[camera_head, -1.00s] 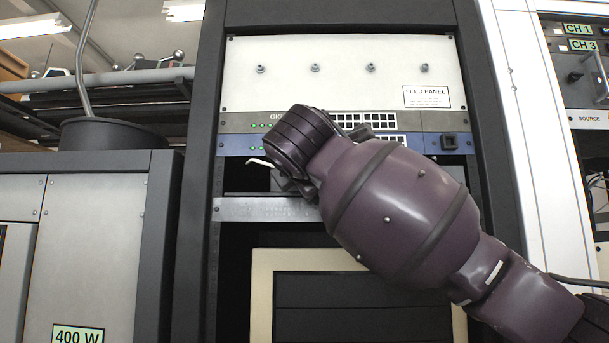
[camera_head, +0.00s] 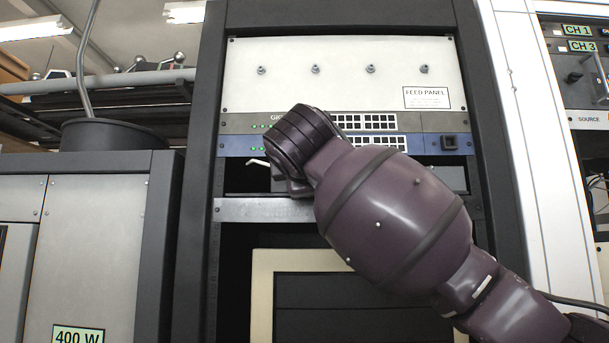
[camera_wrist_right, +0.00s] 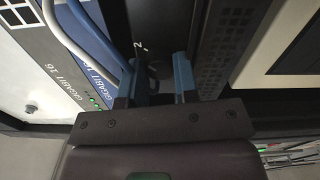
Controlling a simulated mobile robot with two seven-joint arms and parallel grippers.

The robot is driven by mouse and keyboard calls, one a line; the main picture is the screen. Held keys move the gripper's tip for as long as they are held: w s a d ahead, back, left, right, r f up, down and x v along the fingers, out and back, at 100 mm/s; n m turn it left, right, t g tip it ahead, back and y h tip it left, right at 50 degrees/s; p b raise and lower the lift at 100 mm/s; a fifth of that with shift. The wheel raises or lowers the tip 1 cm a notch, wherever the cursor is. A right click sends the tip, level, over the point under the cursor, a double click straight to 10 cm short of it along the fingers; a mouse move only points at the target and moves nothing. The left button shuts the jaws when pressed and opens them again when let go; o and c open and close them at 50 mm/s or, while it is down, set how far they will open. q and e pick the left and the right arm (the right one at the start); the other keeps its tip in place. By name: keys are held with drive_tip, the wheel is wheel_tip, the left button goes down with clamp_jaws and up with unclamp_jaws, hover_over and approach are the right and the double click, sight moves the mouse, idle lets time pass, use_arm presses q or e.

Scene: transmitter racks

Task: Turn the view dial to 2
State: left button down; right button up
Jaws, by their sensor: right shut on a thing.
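The view dial (camera_wrist_right: 158,71) shows in the right wrist view as a small dark round knob in a shadowed recess, with a white "2" marked close by at its upper left. My right gripper (camera_wrist_right: 162,80) has its two blue fingers on either side of the knob and is shut on it. Where the dial's pointer sits is too dark to tell. In the head view my right wrist covers the dial and the fingers, in front of the opening under the blue network unit. My left gripper is not in view.
The blue switch unit (camera_head: 235,144) lies just above the opening, and a metal shelf edge (camera_head: 250,210) runs just below it. A white feed panel (camera_head: 340,80) with small knobs is higher up. A grey cable (camera_wrist_right: 85,55) curves close beside the fingers.

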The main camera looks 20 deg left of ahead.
drive_tip(key=o, duration=0.9)
